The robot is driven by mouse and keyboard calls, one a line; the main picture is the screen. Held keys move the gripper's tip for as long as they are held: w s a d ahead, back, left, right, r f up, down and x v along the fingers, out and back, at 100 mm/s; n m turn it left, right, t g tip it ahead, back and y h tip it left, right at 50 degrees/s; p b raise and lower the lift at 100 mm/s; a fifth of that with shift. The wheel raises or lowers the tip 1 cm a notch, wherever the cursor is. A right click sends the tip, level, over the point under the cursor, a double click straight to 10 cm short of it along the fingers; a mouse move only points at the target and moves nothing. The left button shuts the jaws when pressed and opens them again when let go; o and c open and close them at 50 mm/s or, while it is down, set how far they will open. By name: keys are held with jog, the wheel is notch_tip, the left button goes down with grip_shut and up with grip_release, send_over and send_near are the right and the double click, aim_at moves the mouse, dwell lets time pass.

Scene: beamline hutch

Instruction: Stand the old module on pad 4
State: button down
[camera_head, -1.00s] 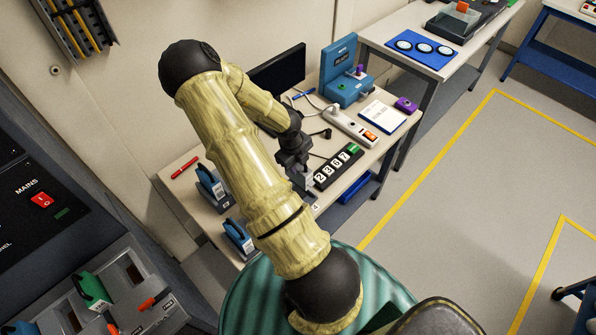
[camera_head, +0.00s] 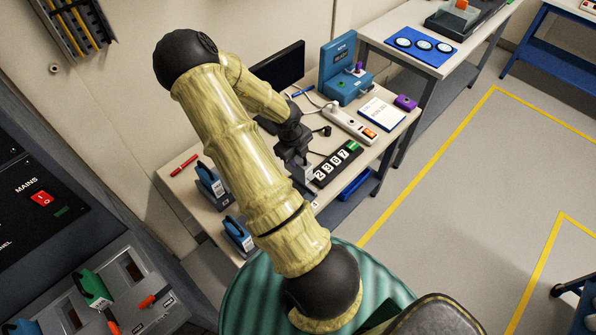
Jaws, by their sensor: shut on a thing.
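My gripper (camera_head: 299,168) is over the front part of the near beige table (camera_head: 190,207), beside the black number strip. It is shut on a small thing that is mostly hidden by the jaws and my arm. Only a pale grey bit of it shows, and I cannot tell whether it touches the table. A small white label that seems to read 4 (camera_head: 315,204) is at the table's front edge, just below the gripper. The pad itself is largely hidden behind my arm. Two blue-handled modules (camera_head: 211,185) stand upright on the table left of my arm.
The black number strip (camera_head: 336,165) lies close right of the gripper. A power strip (camera_head: 350,125), a blue instrument (camera_head: 345,86) and a monitor (camera_head: 280,66) stand behind. A rack with a green-handled module (camera_head: 92,287) is at lower left. A red pen (camera_head: 183,166) lies at the table's left.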

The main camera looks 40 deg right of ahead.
aim_at(298, 173)
jog(key=shift+f, duration=0.1)
jog(key=shift+y, duration=0.3)
jog(key=shift+d+f+b, duration=0.15)
jog(key=shift+f+b, duration=1.5)
jog(key=shift+f, duration=0.45)
jog(key=shift+d+f+b, duration=0.1)
jog(key=shift+f+b, duration=1.5)
jog(key=shift+f, duration=0.45)
jog(key=shift+w, duration=0.1)
jog(key=shift+s, duration=0.25)
jog(key=shift+w+p, duration=0.15)
jog(key=shift+p, duration=0.2)
jog(key=shift+f+b, duration=0.45)
jog(key=c, duration=0.9)
grip_release()
